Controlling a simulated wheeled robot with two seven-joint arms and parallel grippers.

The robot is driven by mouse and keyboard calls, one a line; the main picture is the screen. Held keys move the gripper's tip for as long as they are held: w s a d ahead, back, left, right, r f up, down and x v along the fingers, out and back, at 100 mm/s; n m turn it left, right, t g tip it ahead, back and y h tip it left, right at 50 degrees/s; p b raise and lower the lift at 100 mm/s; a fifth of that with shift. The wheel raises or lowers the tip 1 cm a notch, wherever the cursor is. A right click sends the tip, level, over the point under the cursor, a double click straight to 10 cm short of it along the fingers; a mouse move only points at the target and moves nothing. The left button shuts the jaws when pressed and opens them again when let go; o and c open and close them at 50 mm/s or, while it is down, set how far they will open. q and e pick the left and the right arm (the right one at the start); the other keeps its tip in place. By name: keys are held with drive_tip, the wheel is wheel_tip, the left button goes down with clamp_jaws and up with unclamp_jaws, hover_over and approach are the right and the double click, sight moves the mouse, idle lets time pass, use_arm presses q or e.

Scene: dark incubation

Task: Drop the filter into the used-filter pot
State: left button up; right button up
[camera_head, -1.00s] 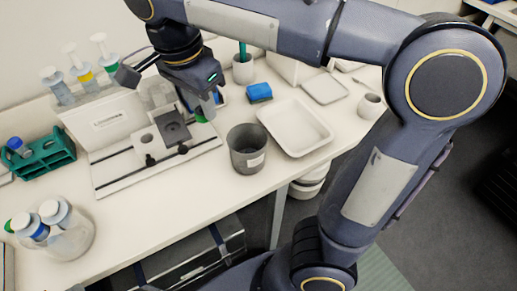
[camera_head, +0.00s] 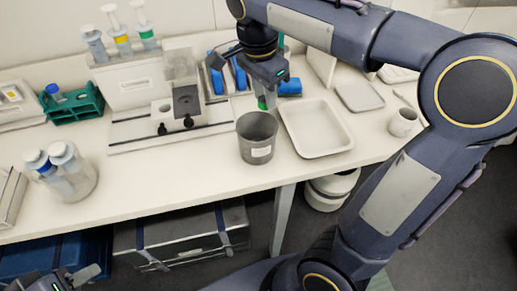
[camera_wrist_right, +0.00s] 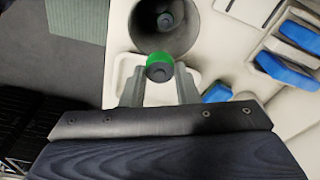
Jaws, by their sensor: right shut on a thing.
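The filter (camera_head: 262,104), a small piece with a green rim, is between the fingertips of my right gripper (camera_head: 266,92). In the right wrist view the filter (camera_wrist_right: 160,67) is a green ring with a dark centre, held between the two fingertips (camera_wrist_right: 160,84). The used-filter pot (camera_head: 254,142) is a grey open pot with a white label. The filter is above and close to the pot's far rim. In the wrist view the pot (camera_wrist_right: 144,38) opens just beyond the filter, with a small dark round thing inside. My left gripper (camera_head: 76,278) is at the bottom left, partly cut off, its jaws unclear.
A white tray (camera_head: 341,147) stands right of the pot. A stand with a dark plate (camera_head: 186,101) is to the left. A green tube rack (camera_head: 72,106) and a beaker with capped bottles (camera_head: 84,185) are further left. The front bench is clear.

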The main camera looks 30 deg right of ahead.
drive_tip(key=shift+f, duration=0.6)
drive_tip(key=shift+r, duration=0.1)
drive_tip(key=o, duration=1)
drive_tip(key=r, duration=0.5)
drive_tip(key=a+r, duration=0.1)
drive_tip(key=r, duration=0.1)
drive_tip(key=shift+r+p, duration=0.3)
drive_tip(key=shift+r, duration=0.1)
drive_tip(key=shift+s, duration=0.1)
